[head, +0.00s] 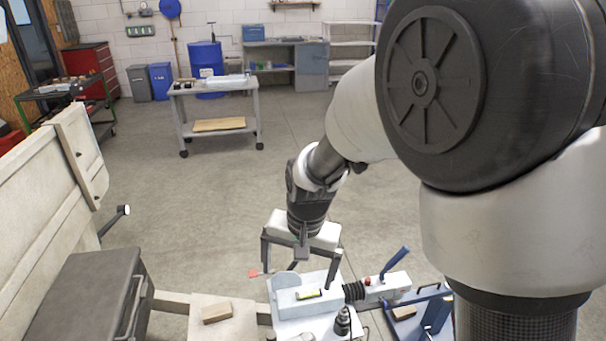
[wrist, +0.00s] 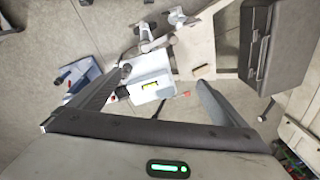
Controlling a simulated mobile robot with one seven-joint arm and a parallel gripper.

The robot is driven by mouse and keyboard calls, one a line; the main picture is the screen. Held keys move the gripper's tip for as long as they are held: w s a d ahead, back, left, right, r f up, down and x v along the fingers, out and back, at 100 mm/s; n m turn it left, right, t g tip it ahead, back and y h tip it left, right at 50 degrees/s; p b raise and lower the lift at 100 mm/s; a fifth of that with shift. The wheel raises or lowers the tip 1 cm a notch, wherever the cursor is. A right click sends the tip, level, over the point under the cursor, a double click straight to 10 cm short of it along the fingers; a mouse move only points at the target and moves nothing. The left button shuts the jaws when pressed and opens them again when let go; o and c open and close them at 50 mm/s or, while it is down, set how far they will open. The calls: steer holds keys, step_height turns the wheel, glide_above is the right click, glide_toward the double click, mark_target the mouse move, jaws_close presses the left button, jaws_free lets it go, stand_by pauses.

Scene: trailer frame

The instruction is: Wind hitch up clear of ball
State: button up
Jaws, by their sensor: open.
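The hitch is a pale housing (head: 290,299) with a yellow-green level vial, a black bellows (head: 353,291) and a coupling head (head: 392,284) with a blue lever. The housing also shows in the wrist view (wrist: 146,94). A small red-tipped part (head: 253,273), possibly the winding handle's grip, sticks out left of the housing; a red tip also shows in the wrist view (wrist: 187,94). My gripper (head: 300,268) is open and empty above the housing, its fingers spread either side in the wrist view (wrist: 163,78). The ball is not visible; I cannot tell whether the coupling head touches it.
A blue stand (head: 434,317) is beside the coupling head. A dark toolbox (head: 85,295) and pale trailer panel (head: 45,185) stand at left. Wood blocks (head: 217,313) lie near the hitch. A grey cart (head: 220,92) stands farther back, with open floor between.

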steer(key=g+h, duration=0.1)
glide_above(271, 334)
steer(key=shift+m, duration=0.3)
step_height(271, 334, down, 16)
steer(key=shift+b, duration=0.45)
step_height(271, 334, down, 11)
steer(key=b, duration=0.7)
steer(key=shift+b, duration=0.35)
steer(key=shift+r+p, duration=0.3)
steer(key=c, duration=0.3)
jaws_close()
